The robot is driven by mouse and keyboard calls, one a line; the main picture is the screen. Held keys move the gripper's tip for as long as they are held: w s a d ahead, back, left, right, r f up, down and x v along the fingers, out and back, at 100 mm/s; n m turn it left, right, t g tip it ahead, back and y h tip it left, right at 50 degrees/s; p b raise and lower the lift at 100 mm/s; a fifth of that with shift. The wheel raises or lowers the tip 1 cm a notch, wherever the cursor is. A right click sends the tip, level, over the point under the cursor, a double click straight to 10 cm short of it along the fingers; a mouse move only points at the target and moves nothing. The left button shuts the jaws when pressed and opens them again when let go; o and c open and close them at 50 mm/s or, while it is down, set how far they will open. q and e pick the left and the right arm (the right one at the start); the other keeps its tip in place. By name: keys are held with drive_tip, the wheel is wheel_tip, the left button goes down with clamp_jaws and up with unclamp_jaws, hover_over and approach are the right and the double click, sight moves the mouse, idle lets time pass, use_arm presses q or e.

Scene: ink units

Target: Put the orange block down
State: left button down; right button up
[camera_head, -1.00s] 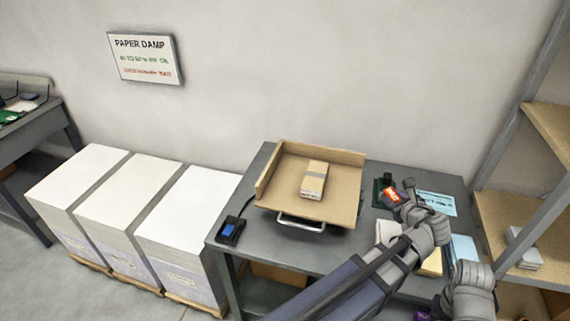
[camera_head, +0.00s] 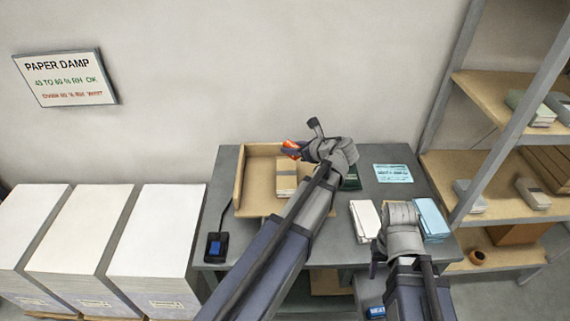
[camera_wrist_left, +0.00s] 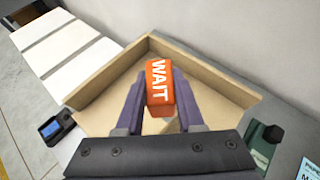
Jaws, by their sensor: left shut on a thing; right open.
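The orange block (camera_head: 291,150) is held in my left gripper (camera_head: 296,151), above the right back part of a tan tray (camera_head: 262,172). In the left wrist view the orange block (camera_wrist_left: 160,85) shows the word WAIT and sits between the two fingers of my left gripper (camera_wrist_left: 158,95), with the tray (camera_wrist_left: 102,84) beneath it. A banded tan pack (camera_head: 286,178) lies in the tray, partly hidden behind my left arm. My right gripper (camera_head: 377,262) is at the table's front right; it is open, with nothing seen between its fingers.
A dark green block (camera_head: 352,178) stands right of the tray, partly hidden. A light blue card (camera_head: 393,173), a white stack (camera_head: 364,220) and a blue stack (camera_head: 430,218) lie on the grey table (camera_head: 385,195). A black device (camera_head: 215,246) sits at the table's left. Shelves (camera_head: 480,165) stand right.

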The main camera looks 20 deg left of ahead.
sight(286, 173)
use_arm(q)
drive_tip(key=shift+w+a+r+g, duration=0.15)
drive_tip(key=shift+a+r+g, duration=0.25)
drive_tip(key=shift+a+r, duration=0.45)
wheel_tip(286, 173, down, 10)
drive_tip(key=b, duration=0.9)
drive_tip(key=shift+a+f+b, duration=0.1)
drive_tip(key=shift+f+b, duration=0.15)
drive_tip(key=shift+b, duration=0.1)
use_arm(e)
wheel_tip(286, 173, down, 9)
use_arm(q)
drive_tip(key=shift+f, duration=0.25)
drive_tip(key=c, duration=0.5)
unclamp_jaws()
drive_tip(key=shift+r, duration=0.15)
